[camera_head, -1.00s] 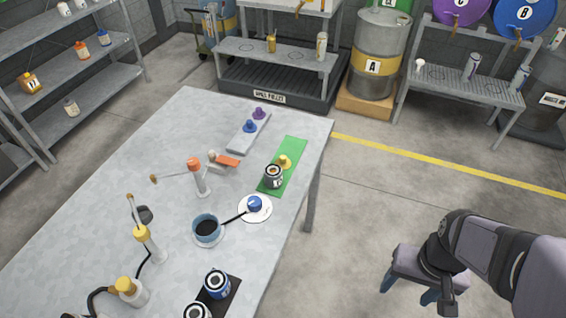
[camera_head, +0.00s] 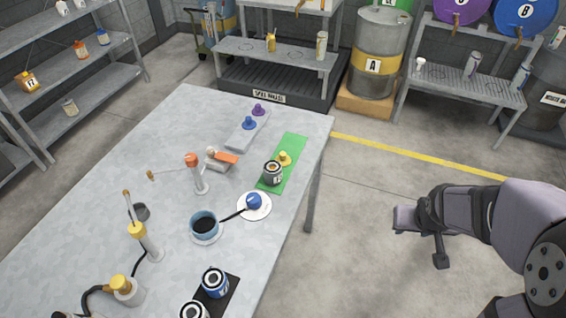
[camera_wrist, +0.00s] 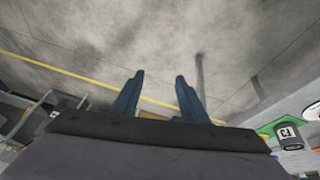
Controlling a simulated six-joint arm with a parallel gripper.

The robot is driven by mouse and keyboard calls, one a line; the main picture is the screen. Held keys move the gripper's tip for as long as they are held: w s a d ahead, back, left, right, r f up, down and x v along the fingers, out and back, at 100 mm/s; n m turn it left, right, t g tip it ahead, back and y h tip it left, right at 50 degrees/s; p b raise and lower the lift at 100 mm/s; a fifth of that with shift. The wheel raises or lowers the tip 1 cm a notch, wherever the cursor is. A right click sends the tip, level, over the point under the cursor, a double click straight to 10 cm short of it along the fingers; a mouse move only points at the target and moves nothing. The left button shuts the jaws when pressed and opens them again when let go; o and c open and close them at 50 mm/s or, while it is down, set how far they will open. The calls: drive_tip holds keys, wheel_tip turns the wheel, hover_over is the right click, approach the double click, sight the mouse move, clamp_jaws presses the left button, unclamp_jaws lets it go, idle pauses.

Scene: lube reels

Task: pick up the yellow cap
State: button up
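The yellow cap (camera_head: 284,158) sits on the green mat (camera_head: 296,150) near the table's right edge, just behind a grey can (camera_head: 272,172). My gripper (camera_head: 404,218) is over the floor to the right of the table, well apart from the cap. In the head view its fingers are hardly visible. In the wrist view the two blue fingers of my gripper (camera_wrist: 159,78) stand apart with only floor between them, so it is open and empty. The can (camera_wrist: 288,137) and green mat (camera_wrist: 267,129) show at the right edge there; I cannot make out the cap.
A saucer with a blue cap (camera_head: 254,201), a mug (camera_head: 204,224) and an orange-topped bottle (camera_head: 197,172) stand near the mat. A grey tray with blue and purple caps (camera_head: 249,123) lies behind. The floor between my gripper and the table is clear.

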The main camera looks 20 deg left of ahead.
drive_tip(key=w+a+f+n+t+y+b, duration=0.3)
drive_tip(key=w+a+n+t+y+b, duration=0.15)
drive_tip(key=w+a, duration=1.2)
drive_tip(key=n+g+y+b, duration=0.25)
drive_tip(key=n+y, duration=0.45)
drive_tip(key=y, duration=0.4)
approach(286, 158)
drive_tip(key=x, duration=0.3)
drive_tip(key=shift+w+b, duration=0.3)
drive_tip(key=shift+w, duration=0.1)
drive_tip(key=shift+s+a+g, duration=0.3)
drive_tip(key=shift+s+a, duration=0.05)
drive_tip(key=shift+a, duration=0.05)
drive_tip(key=shift+p+x, duration=0.75)
drive_tip(key=shift+x, duration=2.9)
drive_tip(key=shift+w+r, duration=0.1)
clamp_jaws()
